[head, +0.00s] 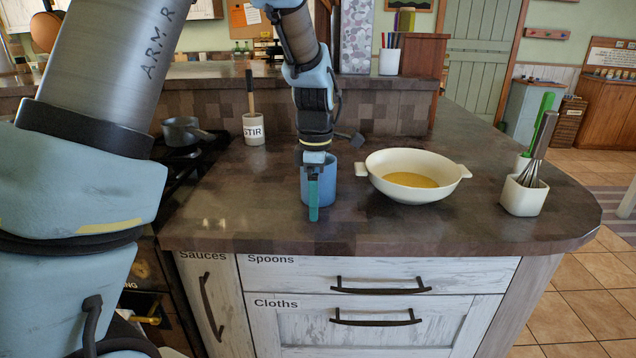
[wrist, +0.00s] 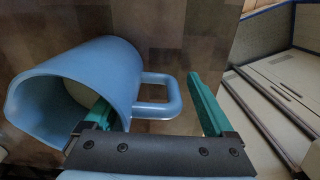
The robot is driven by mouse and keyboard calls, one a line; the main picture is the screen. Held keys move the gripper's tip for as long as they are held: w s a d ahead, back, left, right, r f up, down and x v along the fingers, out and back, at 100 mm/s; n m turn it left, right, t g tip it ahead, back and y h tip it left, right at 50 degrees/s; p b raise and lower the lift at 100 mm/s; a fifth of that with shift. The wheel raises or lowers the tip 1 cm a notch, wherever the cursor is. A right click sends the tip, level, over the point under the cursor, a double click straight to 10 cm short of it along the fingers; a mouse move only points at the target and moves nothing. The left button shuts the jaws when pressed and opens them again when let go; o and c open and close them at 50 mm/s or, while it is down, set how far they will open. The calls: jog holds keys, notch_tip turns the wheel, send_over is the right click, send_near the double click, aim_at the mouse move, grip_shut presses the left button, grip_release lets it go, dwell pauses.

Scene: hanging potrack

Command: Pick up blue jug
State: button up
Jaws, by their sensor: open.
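The blue jug (head: 327,186) stands upright on the brown countertop, left of a white bowl. In the wrist view the jug (wrist: 112,62) fills the left side, with its open mouth toward the lower left and its handle (wrist: 174,95) toward the right. My gripper (head: 313,192) points down at the jug, in front of part of it in the head view. In the wrist view my gripper (wrist: 152,104) has its green fingers wide apart. The left finger appears to be inside the jug's mouth, and the right one is beyond the handle. The jug's wall and handle lie between them.
The white bowl (head: 382,182) with yellow contents is close right of the jug. A white pot (head: 524,196) with a whisk stands farther right. A STIR pot (head: 254,131) is behind left, and a grey saucepan (head: 180,131) sits on the stove. The counter's front edge is near.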

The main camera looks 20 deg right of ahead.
grip_shut()
dwell(0.8)
